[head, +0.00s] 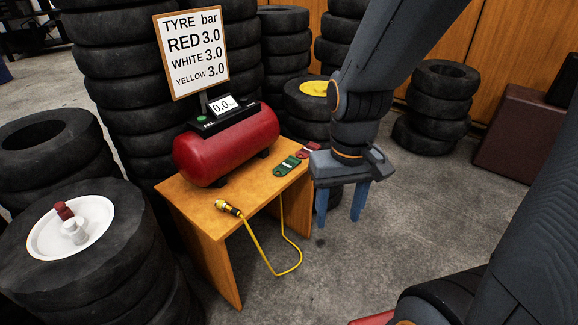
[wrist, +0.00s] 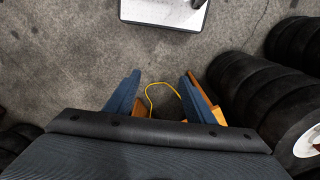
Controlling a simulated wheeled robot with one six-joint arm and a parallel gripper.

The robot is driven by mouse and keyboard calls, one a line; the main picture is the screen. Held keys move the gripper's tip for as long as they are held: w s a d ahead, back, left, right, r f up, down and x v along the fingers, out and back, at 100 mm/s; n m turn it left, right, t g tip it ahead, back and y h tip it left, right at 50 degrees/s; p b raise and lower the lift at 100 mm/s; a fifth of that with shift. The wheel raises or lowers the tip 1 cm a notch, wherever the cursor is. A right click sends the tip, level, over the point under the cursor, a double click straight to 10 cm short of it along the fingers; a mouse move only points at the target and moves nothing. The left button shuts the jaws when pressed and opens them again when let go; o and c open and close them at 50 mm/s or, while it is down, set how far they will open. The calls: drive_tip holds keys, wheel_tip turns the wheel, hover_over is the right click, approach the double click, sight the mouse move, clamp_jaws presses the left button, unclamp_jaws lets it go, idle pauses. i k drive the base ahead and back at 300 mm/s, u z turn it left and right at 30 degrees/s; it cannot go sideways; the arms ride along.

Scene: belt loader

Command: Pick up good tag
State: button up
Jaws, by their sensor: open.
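A green tag (head: 287,166) lies flat on the right part of the wooden table (head: 200,205), next to a red tag (head: 308,150). I cannot read the writing on either tag. My gripper (head: 340,218) is to the right of the tags, just past the table's right edge, with its blue fingers apart and pointing down. Nothing is between the fingers in the head view. In the wrist view the open gripper (wrist: 162,76) shows bits of the orange table (wrist: 206,97) near its fingers. The tags do not show in the wrist view.
A red compressor (head: 227,146) with a 0.0 display stands on the table, below a tyre pressure sign (head: 193,52). A yellow hose (head: 270,262) hangs off the front. Tyre stacks stand left and behind. The floor (head: 335,275) right of the table is clear.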

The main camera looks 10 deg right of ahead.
sight(287, 165)
drive_tip(key=z, duration=0.15)
drive_tip(key=i, duration=1.15)
drive_tip(key=u, duration=0.8)
